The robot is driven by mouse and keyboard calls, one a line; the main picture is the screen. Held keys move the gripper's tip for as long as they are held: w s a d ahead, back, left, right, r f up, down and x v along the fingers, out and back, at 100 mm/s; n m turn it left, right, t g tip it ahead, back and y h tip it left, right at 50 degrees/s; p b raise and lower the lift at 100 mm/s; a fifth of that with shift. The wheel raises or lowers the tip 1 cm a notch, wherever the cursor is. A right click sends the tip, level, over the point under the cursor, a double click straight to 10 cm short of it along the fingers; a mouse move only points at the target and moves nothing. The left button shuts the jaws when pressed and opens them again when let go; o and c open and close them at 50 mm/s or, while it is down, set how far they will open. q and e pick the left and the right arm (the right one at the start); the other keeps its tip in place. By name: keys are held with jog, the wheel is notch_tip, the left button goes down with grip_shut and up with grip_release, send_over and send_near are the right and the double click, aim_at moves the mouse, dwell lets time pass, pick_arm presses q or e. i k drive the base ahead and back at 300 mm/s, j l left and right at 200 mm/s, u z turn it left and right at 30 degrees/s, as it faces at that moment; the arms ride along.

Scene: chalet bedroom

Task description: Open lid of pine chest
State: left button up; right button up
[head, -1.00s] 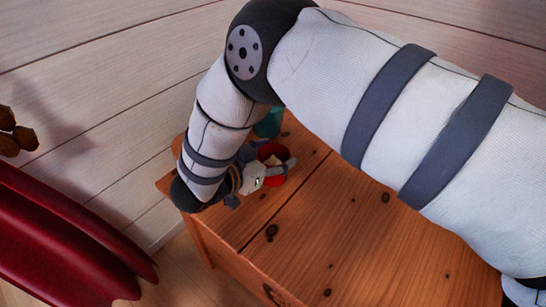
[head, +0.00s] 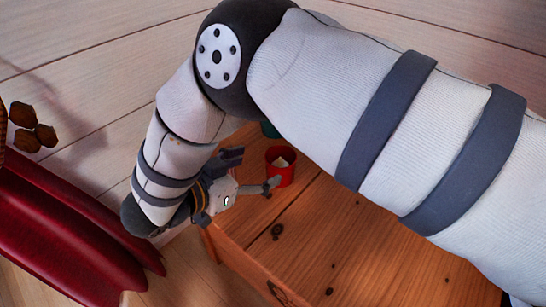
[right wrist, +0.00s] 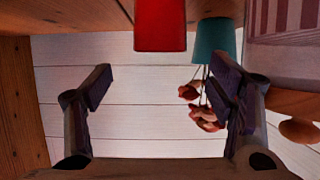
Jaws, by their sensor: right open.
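The pine chest (head: 238,262) stands at the bottom middle of the head view. Its knotted plank lid (head: 345,235) lies flat and looks shut. My right gripper (head: 252,171) is at the chest's left end, open, with one fingertip near the red cup. In the right wrist view its two fingers (right wrist: 163,92) are spread wide with nothing between them. Whether it touches the lid cannot be told. My right arm hides the lid's far right part. My left gripper is not in view.
A red cup (head: 281,174) with something pale inside stands on the lid. A teal container (right wrist: 214,40) is beside it. Dark red furniture or fabric (head: 60,235) fills the lower left. Brown wooden pieces (head: 22,127) are above it. White plank walls (head: 60,35) close off the back.

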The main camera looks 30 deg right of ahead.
aim_at(333, 247)
jog(key=k+j, duration=0.1)
jog(key=j, duration=0.4)
jog(key=k+j, duration=0.1)
jog(key=j, duration=0.35)
jog(key=k+j, duration=0.15)
jog(key=j, duration=0.35)
